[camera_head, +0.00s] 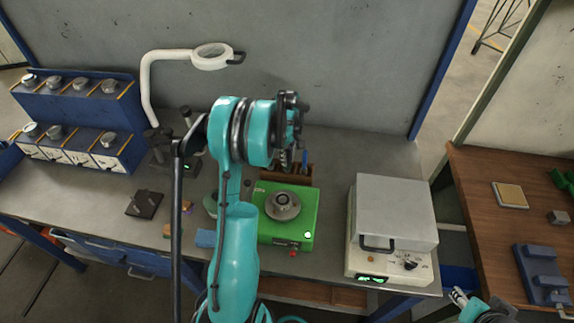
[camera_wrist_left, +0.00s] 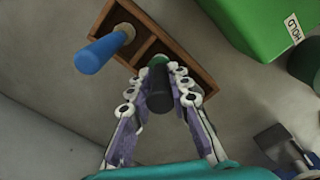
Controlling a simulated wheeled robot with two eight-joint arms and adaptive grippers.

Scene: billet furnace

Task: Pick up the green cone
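In the left wrist view, a dark green and black upright piece (camera_wrist_left: 158,85) stands at the wooden rack (camera_wrist_left: 185,62), between the fingers of my left gripper (camera_wrist_left: 157,80). It is the likeliest green cone, but its shape is seen end-on. The fingers are apart on either side of it, with a narrow gap showing at the left; contact at the right is unclear. In the head view my left gripper (camera_head: 290,150) hangs over the rack (camera_head: 298,172) behind the green device, and hides the piece. Part of my right arm shows at the bottom right; its fingers are unclear.
A blue handle (camera_wrist_left: 103,52) stands in the rack beside my fingers. The green device (camera_head: 300,232) is close by. A grey-white box unit (camera_head: 392,212) stands to the right, and a magnifier lamp (camera_head: 209,57) at the back. The grey table (camera_head: 375,150) is bare behind the box unit.

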